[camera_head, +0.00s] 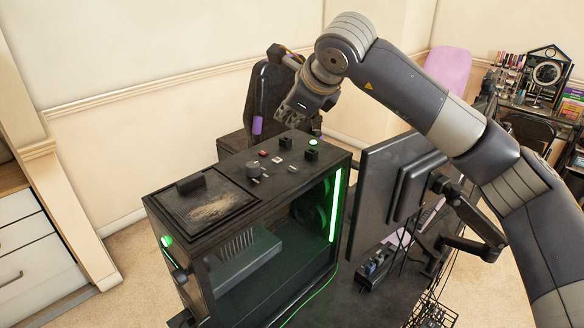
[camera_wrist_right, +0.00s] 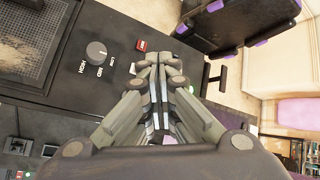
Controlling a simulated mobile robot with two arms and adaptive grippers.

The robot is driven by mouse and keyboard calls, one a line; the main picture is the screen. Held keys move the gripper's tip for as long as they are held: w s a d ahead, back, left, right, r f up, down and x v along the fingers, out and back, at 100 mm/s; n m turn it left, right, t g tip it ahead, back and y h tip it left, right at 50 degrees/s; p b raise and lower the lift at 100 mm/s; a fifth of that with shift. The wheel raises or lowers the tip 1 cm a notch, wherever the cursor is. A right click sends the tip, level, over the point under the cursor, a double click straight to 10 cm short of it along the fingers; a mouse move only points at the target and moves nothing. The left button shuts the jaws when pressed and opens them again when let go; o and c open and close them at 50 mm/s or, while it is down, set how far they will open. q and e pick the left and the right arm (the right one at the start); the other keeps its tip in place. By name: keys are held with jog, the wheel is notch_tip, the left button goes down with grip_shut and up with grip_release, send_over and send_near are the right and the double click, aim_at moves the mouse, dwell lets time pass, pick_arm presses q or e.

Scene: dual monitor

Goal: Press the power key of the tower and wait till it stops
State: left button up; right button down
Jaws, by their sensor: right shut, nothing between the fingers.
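The black computer tower (camera_head: 165,205) stands on the dark desk, with green light strips lit inside its glass side. I cannot tell which is the power key. My right gripper (camera_head: 291,114) is shut and empty above the back of the top panel. In the right wrist view its closed fingers (camera_wrist_right: 158,62) overlap the panel beside a red button (camera_wrist_right: 141,45) and the knob (camera_wrist_right: 96,50) marked with speed words. My left gripper is out of view.
A monitor (camera_head: 385,195) on an arm stands right of the tower, below my right arm. A black and purple chair (camera_head: 262,88) is behind the tower. A white drawer unit (camera_head: 30,250) stands at left. A cluttered table with a mirror (camera_head: 546,73) is at far right.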

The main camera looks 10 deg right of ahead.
aim_at(290, 169)
notch_tip(290, 169, down, 9)
jog(key=b, duration=0.5)
jog(key=shift+r, duration=0.1)
pick_arm(q)
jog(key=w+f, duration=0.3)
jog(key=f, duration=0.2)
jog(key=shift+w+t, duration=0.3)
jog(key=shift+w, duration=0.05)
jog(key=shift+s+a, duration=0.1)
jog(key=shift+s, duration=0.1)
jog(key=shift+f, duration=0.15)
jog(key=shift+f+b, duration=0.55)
jog(key=shift+b, duration=0.15)
pick_arm(e)
jog(key=shift+f, duration=0.35)
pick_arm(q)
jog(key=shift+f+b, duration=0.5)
pick_arm(e)
jog(key=shift+f, duration=0.45)
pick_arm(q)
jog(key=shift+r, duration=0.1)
pick_arm(e)
jog(key=shift+r, duration=0.1)
pick_arm(q)
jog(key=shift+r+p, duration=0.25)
jog(key=shift+p, duration=0.1)
pick_arm(e)
jog(key=shift+r, duration=0.75)
